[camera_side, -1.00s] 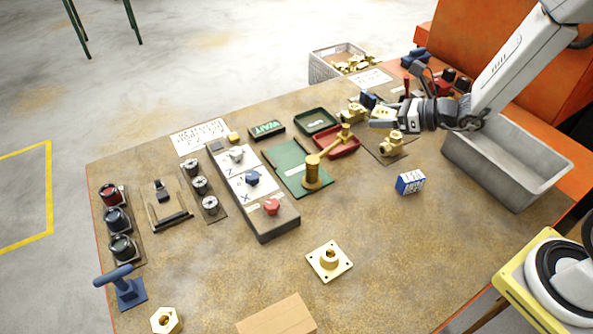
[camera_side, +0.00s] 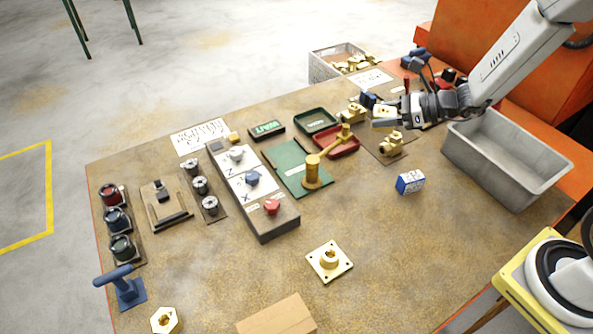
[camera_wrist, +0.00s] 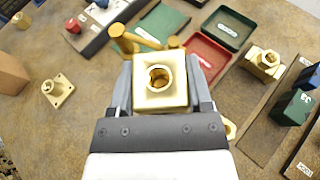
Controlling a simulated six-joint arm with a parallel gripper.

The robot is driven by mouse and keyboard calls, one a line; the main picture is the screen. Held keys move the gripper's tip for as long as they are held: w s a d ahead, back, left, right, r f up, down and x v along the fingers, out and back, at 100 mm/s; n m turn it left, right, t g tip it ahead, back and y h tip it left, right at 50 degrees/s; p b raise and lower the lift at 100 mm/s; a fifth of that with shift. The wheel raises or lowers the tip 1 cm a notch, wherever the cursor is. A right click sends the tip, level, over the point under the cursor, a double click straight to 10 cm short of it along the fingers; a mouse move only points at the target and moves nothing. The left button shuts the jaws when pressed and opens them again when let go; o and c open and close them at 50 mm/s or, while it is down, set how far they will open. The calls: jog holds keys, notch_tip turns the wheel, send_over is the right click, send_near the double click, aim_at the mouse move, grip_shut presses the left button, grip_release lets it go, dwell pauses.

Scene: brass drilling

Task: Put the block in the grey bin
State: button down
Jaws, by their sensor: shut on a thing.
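In the wrist view, a square brass block (camera_wrist: 160,88) with a round hole in its face sits between the two fingers of my gripper (camera_wrist: 160,80). The fingers are shut on its sides. In the side view, my gripper (camera_side: 387,112) is over the table's far right part, and the brass block (camera_side: 383,123) shows at its tip. The block appears close to a brass valve fitting (camera_side: 391,144); I cannot tell the gap. The grey bin (camera_side: 487,172) stands to the right of my gripper, at the table's right edge. Its visible inside looks empty.
A blue-and-white box (camera_side: 410,182) lies in front of the bin. A red tray (camera_side: 337,146), a green tray (camera_side: 315,120) and a brass lever (camera_side: 312,172) stand to the left. The table's front right is clear.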

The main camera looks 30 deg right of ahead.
send_over(355, 168)
jog(key=s+d, duration=0.3)
notch_tip(355, 168, down, 13)
jog(key=shift+w+a+r, duration=0.1)
jog(key=shift+a, duration=0.05)
jog(key=shift+w+a, duration=0.4)
jog(key=shift+x, duration=1.45)
grip_release()
jog(key=shift+f, duration=0.2)
